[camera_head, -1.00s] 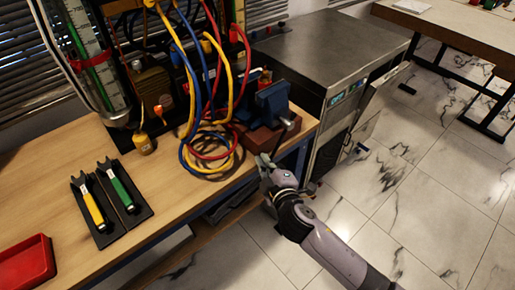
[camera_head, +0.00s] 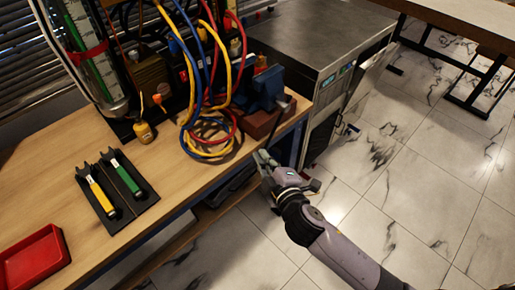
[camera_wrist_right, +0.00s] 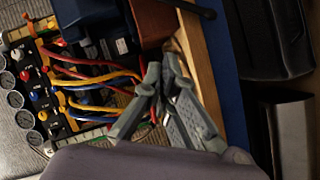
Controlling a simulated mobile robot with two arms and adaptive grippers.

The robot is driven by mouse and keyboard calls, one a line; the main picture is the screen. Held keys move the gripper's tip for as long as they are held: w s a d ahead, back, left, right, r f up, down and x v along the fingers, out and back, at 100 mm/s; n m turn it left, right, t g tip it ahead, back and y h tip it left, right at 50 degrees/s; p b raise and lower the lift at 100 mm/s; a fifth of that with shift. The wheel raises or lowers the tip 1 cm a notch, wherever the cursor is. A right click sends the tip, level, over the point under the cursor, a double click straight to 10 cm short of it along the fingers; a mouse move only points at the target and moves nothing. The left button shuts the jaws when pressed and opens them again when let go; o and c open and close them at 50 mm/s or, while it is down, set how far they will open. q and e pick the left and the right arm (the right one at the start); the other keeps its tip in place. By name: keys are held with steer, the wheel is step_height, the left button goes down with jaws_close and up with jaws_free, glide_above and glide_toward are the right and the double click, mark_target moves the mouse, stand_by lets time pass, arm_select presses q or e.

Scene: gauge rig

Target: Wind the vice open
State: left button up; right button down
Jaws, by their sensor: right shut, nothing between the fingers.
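The blue vice (camera_head: 266,88) stands on a reddish-brown block (camera_head: 257,124) at the right end of the wooden bench. A dark handle bar (camera_head: 281,117) slants down from its front, toward the bench edge. My right gripper (camera_head: 262,158) is shut and empty, just off the bench's front edge, below and left of the handle and apart from it. In the right wrist view its fingers (camera_wrist_right: 163,78) converge in front of the cables, and the brown block (camera_wrist_right: 152,22) shows above them. The vice's jaw gap is too small to make out. My left gripper is out of view.
Blue, red and yellow cables (camera_head: 207,140) loop onto the bench left of the vice. A dark tray (camera_head: 145,208) with yellow-handled and green-handled tools, and a red tray (camera_head: 38,262), lie further left. A metal cabinet (camera_head: 330,40) stands close on the right. The floor in front is clear.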

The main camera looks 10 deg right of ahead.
steer(key=shift+s+d+n+y+p, duration=1.2)
steer(key=shift+s+d+y, duration=0.8)
steer(key=shift+d+y, duration=1)
steer(key=w+a, duration=0.1)
steer(key=w, duration=0.2)
steer(key=w+a+f, duration=0.1)
steer(key=w, duration=0.3)
steer(key=w+a+f+p, duration=0.1)
steer(key=w, duration=0.2)
steer(key=shift+w+a+f, duration=0.15)
steer(key=shift+a+f, duration=0.05)
steer(key=shift+a, duration=0.2)
steer(key=shift+w+d+f+n+g, duration=0.25)
steer(key=shift+d+n+g, duration=0.05)
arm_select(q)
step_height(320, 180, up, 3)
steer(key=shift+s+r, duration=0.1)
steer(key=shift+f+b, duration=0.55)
arm_select(e)
steer(key=shift+w+d+f+n, duration=0.15)
steer(key=shift+d+f+n, duration=0.05)
steer(key=shift+f+n, duration=0.1)
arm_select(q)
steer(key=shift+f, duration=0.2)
arm_select(e)
steer(key=shift+f, duration=0.1)
